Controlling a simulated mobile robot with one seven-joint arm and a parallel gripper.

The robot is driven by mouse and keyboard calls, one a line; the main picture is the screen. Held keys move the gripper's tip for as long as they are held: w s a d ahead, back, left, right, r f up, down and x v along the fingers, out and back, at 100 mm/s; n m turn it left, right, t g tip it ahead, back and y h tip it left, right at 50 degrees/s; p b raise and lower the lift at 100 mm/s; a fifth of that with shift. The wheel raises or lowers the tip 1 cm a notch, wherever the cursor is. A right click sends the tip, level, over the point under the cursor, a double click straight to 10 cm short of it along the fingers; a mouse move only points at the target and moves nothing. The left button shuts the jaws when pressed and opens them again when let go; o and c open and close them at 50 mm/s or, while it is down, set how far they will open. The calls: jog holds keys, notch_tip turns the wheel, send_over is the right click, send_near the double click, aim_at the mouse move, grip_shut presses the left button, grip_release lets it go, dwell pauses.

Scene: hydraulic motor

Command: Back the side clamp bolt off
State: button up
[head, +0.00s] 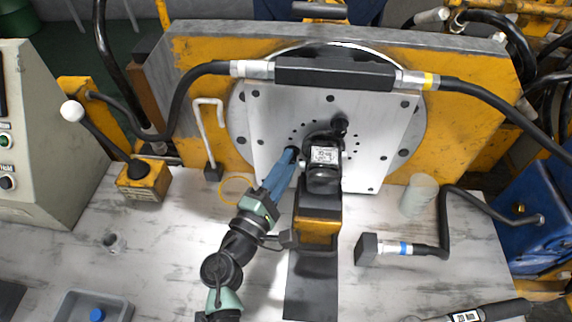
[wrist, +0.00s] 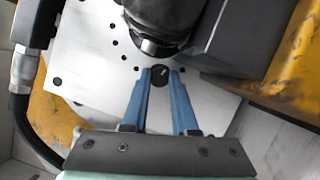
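A dark round bolt head (wrist: 159,76), which I take to be the side clamp bolt, shows between my gripper's fingertips in the wrist view. My gripper (head: 290,155) has two blue fingers and reaches up to the lower middle of the light square plate (head: 278,112). In the wrist view my gripper (wrist: 160,72) has one finger on each side of the bolt head, with almost no gap. I cannot tell whether the fingers press on it. The bolt's shank is hidden.
A dark motor body (head: 323,178) with a yellow block below stands just right of my fingers. A black manifold with hoses (head: 335,72) spans the plate's top. A grey tray (head: 75,305) lies front left.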

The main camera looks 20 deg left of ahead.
grip_shut()
jog(key=n+t+b, duration=0.1)
jog(key=n+b, duration=0.1)
jog(key=n+y+b, duration=0.1)
jog(key=n+b, duration=0.2)
jog(key=shift+f+t+y+b, duration=0.15)
jog(key=shift+t+y+b, duration=0.15)
jog(key=shift+t+b, duration=0.1)
jog(key=o, duration=0.6)
grip_release()
jog(key=shift+o, duration=0.2)
